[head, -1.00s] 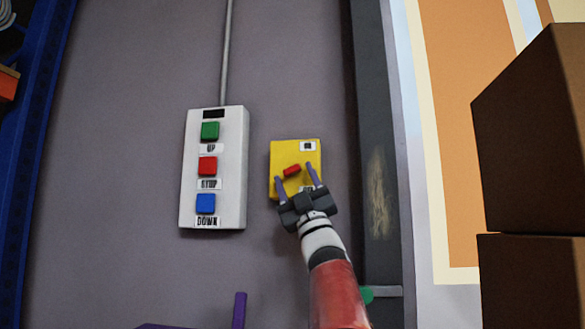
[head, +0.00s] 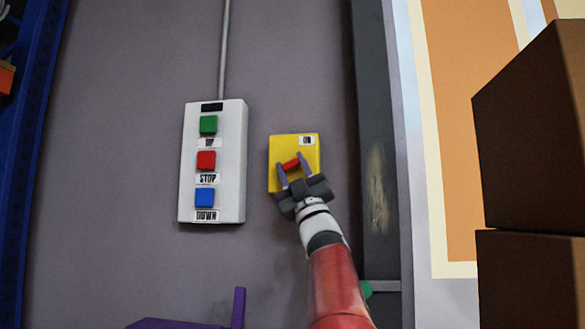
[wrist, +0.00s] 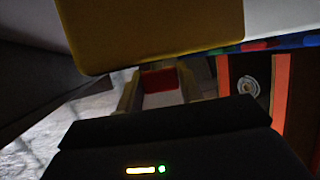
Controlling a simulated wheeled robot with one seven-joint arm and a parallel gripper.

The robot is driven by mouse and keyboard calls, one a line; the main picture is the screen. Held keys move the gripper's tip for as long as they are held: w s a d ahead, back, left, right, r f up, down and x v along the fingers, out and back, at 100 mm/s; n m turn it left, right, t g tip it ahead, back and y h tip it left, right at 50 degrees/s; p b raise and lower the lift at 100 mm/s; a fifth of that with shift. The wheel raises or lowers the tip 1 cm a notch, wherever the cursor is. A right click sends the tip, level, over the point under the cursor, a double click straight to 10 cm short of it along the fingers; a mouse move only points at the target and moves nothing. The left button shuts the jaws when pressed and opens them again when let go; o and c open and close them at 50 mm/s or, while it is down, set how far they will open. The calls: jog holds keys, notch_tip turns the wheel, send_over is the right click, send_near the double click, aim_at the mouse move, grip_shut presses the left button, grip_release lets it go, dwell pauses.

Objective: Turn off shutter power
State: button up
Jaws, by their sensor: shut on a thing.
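A yellow switch box (head: 276,150) is fixed on the grey wall, right of the white button panel. Its red rotary handle (head: 291,165) lies slanted, right end higher. A small white label (head: 307,141) sits at the box's upper right; I cannot read it surely. My gripper (head: 291,164) reaches up from below, with one finger on each side of the red handle, shut on it. In the wrist view the red handle (wrist: 160,78) shows between the two fingers, under the yellow box (wrist: 150,30). The lower part of the box is partly hidden by my gripper.
The white panel (head: 233,160) with green, red and blue buttons hangs close on the left, with a grey conduit (head: 225,50) above it. A dark upright (head: 370,130) stands to the right, and brown boxes (head: 530,130) are stacked far right. A purple object (head: 239,308) is at the bottom.

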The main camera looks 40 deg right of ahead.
jog(key=n+g+y+p, duration=0.1)
jog(key=n+y, duration=0.1)
jog(key=r+n+g+y+p, duration=0.1)
jog(key=n+y+p, duration=0.1)
jog(key=n+y, duration=0.1)
jog(key=shift+s, duration=0.15)
jog(key=shift+d+n+g+y+p, duration=0.1)
jog(key=shift+n+g+y+p, duration=0.4)
jog(key=shift+y, duration=0.1)
jog(key=shift+f+n+g+y, duration=0.35)
jog(key=shift+n+g+y, duration=0.05)
jog(key=o, duration=1)
jog(key=shift+f, duration=0.15)
